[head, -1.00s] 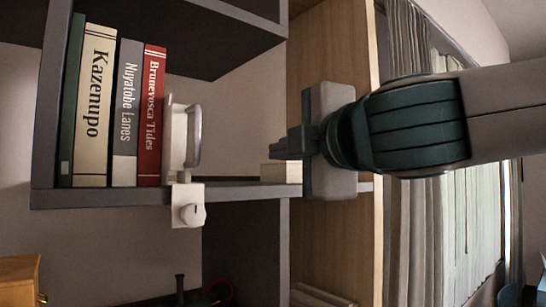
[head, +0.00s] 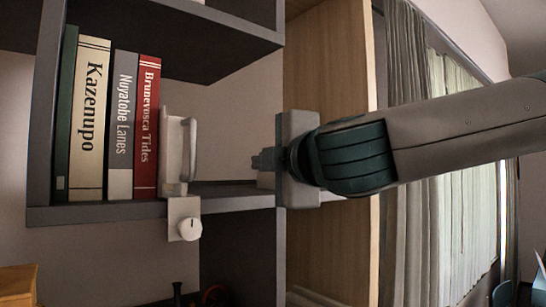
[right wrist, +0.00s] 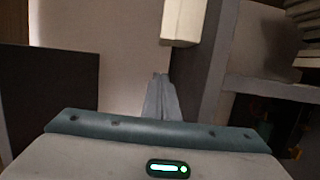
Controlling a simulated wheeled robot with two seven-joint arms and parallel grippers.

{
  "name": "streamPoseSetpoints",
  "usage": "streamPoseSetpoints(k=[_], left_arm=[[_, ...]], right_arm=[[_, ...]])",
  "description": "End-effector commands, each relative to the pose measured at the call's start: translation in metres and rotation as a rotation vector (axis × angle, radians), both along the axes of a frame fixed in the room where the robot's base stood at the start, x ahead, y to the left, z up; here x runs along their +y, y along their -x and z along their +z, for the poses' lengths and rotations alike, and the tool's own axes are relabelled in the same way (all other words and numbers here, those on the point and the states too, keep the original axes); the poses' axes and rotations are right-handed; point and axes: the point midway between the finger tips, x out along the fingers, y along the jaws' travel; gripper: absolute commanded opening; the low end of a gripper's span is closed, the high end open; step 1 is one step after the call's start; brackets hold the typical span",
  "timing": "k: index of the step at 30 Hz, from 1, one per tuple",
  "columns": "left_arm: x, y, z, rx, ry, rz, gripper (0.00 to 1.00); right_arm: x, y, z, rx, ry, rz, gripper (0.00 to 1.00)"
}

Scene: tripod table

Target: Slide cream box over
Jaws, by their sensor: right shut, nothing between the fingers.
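In the right wrist view, a pale cream block, likely this box (right wrist: 181,22), shows at the top, ahead and slightly right of the fingertips. My right gripper (head: 257,161) reaches in from the right, shut and empty, its fingers pointing left at about the box's height or just above. Its closed fingers (right wrist: 160,84) appear apart from the block in the wrist view. My left gripper is out of view.
Several upright books, including a red one (head: 147,125), stand at the shelf's left. A wooden panel (head: 335,80) rises behind my gripper.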

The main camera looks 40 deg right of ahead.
Motion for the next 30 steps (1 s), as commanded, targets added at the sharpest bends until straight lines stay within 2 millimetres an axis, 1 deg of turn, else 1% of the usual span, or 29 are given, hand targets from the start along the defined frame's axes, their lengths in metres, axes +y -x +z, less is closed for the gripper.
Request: streamPoseSetpoints(k=[1, 7, 9, 12, 16, 21, 30], left_arm=[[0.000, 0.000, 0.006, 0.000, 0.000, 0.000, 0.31], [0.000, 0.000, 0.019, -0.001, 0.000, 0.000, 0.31], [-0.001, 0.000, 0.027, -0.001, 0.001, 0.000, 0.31], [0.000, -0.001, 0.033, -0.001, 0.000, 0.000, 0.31], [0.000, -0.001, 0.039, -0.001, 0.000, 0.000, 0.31], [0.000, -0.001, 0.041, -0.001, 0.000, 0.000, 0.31], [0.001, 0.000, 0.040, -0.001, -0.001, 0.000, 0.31]], right_arm=[[-0.001, -0.008, 0.001, 0.004, -0.002, 0.000, 0.00], [-0.006, -0.036, 0.002, 0.004, -0.002, 0.000, 0.00], [-0.018, -0.033, 0.005, -0.001, -0.005, 0.001, 0.00], [-0.029, -0.034, 0.004, -0.001, -0.004, 0.001, 0.00], [-0.039, -0.034, 0.003, -0.001, -0.003, 0.001, 0.00], [-0.045, -0.035, 0.001, -0.001, -0.002, 0.001, 0.00], [-0.045, -0.035, 0.000, -0.001, -0.001, 0.001, 0.00]])
